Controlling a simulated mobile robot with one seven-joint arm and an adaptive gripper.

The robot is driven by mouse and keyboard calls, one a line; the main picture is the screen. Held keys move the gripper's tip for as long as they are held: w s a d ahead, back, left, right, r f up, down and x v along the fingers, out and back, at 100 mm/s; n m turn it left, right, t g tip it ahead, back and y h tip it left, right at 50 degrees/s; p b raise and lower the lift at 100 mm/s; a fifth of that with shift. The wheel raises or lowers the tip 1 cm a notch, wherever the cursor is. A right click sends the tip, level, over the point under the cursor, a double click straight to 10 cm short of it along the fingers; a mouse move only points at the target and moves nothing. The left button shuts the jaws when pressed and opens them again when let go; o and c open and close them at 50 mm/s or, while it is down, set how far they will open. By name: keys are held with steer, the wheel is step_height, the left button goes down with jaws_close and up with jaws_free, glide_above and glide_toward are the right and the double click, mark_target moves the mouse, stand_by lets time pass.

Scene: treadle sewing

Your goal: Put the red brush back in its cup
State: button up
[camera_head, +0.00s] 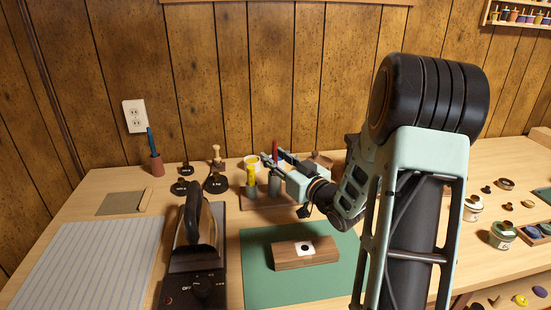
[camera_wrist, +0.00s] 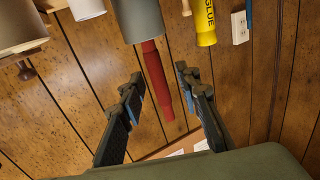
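The red brush (camera_head: 275,150) stands upright at the back of the table, its red shaft rising from a grey cup (camera_head: 274,185). In the wrist view, which is turned over, the red brush (camera_wrist: 158,80) runs down from the mouth of the grey cup (camera_wrist: 141,20). My gripper (camera_head: 276,160) is at the brush, above the cup. In the wrist view my gripper (camera_wrist: 160,78) is open, with one finger on each side of the red shaft and gaps visible between. The part of the brush inside the cup is hidden.
A yellow glue bottle (camera_head: 252,176) stands just left of the grey cup; it also shows in the wrist view (camera_wrist: 206,25). An iron (camera_head: 193,225) and a wooden block (camera_head: 306,254) on a green mat (camera_head: 262,280) lie nearer.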

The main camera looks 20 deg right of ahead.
steer(key=v, duration=1.2)
stand_by(0.5)
